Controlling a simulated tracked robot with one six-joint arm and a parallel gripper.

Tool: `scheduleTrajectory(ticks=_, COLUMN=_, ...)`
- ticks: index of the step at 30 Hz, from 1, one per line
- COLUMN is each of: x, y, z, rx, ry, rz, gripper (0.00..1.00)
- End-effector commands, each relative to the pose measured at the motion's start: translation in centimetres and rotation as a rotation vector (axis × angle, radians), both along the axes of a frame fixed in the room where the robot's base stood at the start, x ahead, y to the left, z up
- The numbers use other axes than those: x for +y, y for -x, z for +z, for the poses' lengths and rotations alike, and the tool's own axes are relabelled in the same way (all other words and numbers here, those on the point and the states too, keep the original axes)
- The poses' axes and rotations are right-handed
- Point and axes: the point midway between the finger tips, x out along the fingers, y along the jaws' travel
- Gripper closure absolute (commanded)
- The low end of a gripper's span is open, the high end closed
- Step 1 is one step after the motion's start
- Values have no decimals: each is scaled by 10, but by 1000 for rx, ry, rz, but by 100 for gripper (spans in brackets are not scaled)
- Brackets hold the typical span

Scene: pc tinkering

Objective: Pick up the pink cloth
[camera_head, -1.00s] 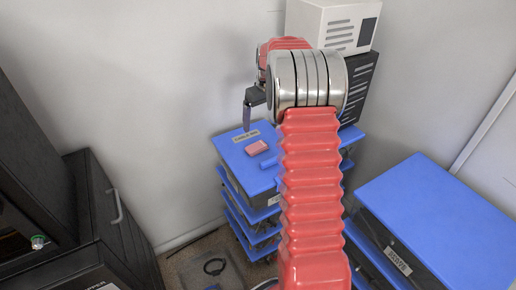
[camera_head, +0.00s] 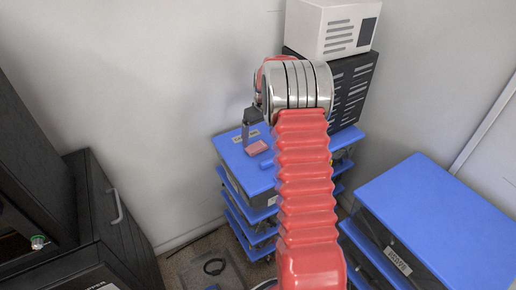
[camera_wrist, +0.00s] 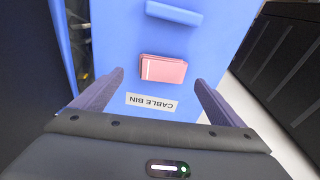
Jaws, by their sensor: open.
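The pink cloth (camera_head: 257,147) is a small folded block lying on the blue lid of the cable bin (camera_head: 231,157). In the wrist view the pink cloth (camera_wrist: 163,69) lies beyond my gripper's fingertips, roughly centred between them. My gripper (camera_wrist: 159,77) is open and empty, with one dark finger on each side. In the head view my gripper (camera_head: 246,133) hangs over the back part of the lid, partly hidden by my red arm. The gap between fingers and cloth cannot be judged exactly.
A "CABLE BIN" label (camera_wrist: 152,103) and a blue raised handle (camera_wrist: 174,13) are on the lid. A black slotted box (camera_head: 350,90) under a white box (camera_head: 335,27) stands to the right. Another blue-topped bin (camera_head: 440,225) is at right, a dark cabinet (camera_head: 105,215) at left.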

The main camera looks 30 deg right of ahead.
Motion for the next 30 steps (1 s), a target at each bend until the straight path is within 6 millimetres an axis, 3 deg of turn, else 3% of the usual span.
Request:
scheduleTrajectory(ticks=8, x=0, y=-2, z=-9, rx=1, ry=-1, rz=0, gripper=8)
scheduleTrajectory(ticks=18, x=1, y=-9, z=-48, rx=0, ry=-1, rz=1, gripper=8)
scheduleTrajectory(ticks=30, x=1, y=-9, z=-51, rx=-1, ry=0, rz=1, gripper=8)
